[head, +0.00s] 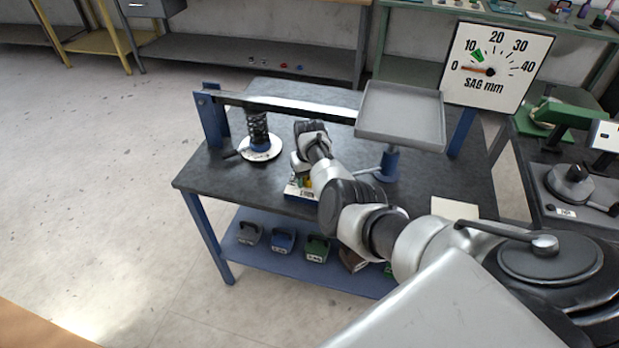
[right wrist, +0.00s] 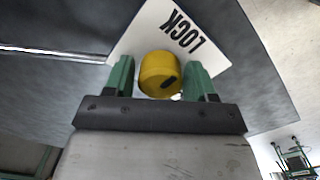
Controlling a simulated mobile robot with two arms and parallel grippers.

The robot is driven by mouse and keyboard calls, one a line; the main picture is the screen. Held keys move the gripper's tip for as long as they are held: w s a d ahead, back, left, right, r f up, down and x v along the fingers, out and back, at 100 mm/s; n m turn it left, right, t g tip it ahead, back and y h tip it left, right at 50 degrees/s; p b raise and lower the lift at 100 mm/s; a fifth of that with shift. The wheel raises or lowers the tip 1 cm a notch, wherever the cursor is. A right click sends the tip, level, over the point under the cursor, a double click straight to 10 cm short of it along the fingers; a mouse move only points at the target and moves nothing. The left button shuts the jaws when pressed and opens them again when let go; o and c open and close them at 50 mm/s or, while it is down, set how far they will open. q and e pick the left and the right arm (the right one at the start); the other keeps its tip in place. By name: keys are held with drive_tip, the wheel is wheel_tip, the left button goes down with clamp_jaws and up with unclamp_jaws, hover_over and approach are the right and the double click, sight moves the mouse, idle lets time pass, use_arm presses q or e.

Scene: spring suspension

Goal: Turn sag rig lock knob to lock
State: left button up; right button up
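The yellow lock knob (right wrist: 160,73) shows in the right wrist view with a dark mark on its lower right side. It sits beside a white plate (right wrist: 147,32) lettered LOCK. My right gripper (right wrist: 160,78) has its green fingers on either side of the knob. A thin gap shows at the left finger; the right finger is very close to or touching the knob. In the head view my right gripper (head: 303,170) reaches down to the front of the bench, over a small white-edged box (head: 298,194), and hides most of the knob. My left gripper is not in view.
The bench (head: 235,178) carries a beam (head: 290,106), a black spring (head: 257,128) on a white disc, and a grey tray (head: 400,115) on a post. A SAG mm dial (head: 497,68) stands behind. Several weights lie on the lower shelf (head: 265,262).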

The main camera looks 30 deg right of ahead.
drive_tip(key=shift+o, duration=1)
wheel_tip(320, 180, up, 11)
drive_tip(key=shift+f+p, duration=0.1)
drive_tip(key=shift+p, duration=0.55)
